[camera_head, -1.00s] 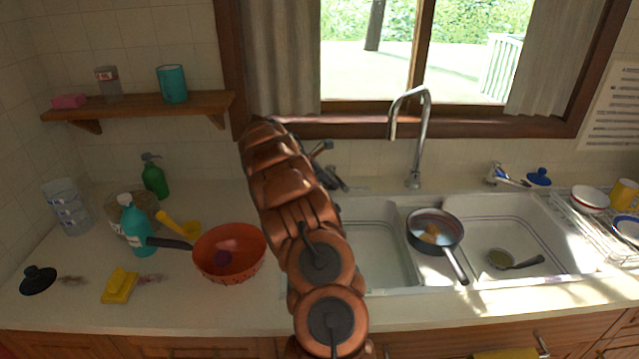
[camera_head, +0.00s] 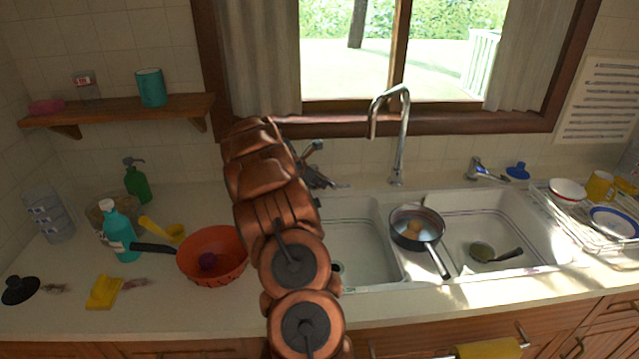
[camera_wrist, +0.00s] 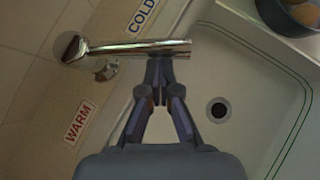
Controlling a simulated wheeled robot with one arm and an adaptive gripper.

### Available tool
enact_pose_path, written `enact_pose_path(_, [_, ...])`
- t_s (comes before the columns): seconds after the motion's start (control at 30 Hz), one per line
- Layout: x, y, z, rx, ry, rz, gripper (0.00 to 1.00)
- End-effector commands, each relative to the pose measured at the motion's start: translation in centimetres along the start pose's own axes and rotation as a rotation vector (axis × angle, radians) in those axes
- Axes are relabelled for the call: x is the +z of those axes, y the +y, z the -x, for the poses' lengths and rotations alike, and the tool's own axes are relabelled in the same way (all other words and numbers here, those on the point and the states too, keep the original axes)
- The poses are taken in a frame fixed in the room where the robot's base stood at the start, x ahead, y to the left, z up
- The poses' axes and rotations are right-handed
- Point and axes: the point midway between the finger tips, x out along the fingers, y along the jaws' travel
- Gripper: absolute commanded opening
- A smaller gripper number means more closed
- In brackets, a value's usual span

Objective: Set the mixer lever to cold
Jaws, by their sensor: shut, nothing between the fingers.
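The chrome mixer lever (camera_wrist: 135,50) lies across the upper part of the wrist view, with a rounded left end and a short stub below it. A COLD label (camera_wrist: 142,15) is above it and a WARM label (camera_wrist: 80,122) is below left. My gripper (camera_wrist: 159,72) is shut and empty, its tips at the lower edge of the lever near its right end; whether they touch cannot be told.
The tall spout (camera_head: 403,140) stands right of my gripper. A pan (camera_head: 417,228) rests between the basins. A second chrome fitting (camera_head: 478,168) is at the right back. A red colander (camera_head: 212,255), bottles and a yellow sponge (camera_head: 103,291) are on the left counter.

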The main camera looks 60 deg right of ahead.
Motion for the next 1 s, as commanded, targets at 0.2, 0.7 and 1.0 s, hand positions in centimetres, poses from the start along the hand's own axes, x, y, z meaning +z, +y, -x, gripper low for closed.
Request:
enact_pose_path(0.2, [-0.5,-0.1,0.4,-0.001,0.000,0.002,0.00])
enact_pose_path(0.7, [-3.1,0.1,8.3,0.011,-0.001,0.003,0.00])
enact_pose_path(1.0, [-3.0,0.0,12.2,0.005,0.000,0.004,0.00])
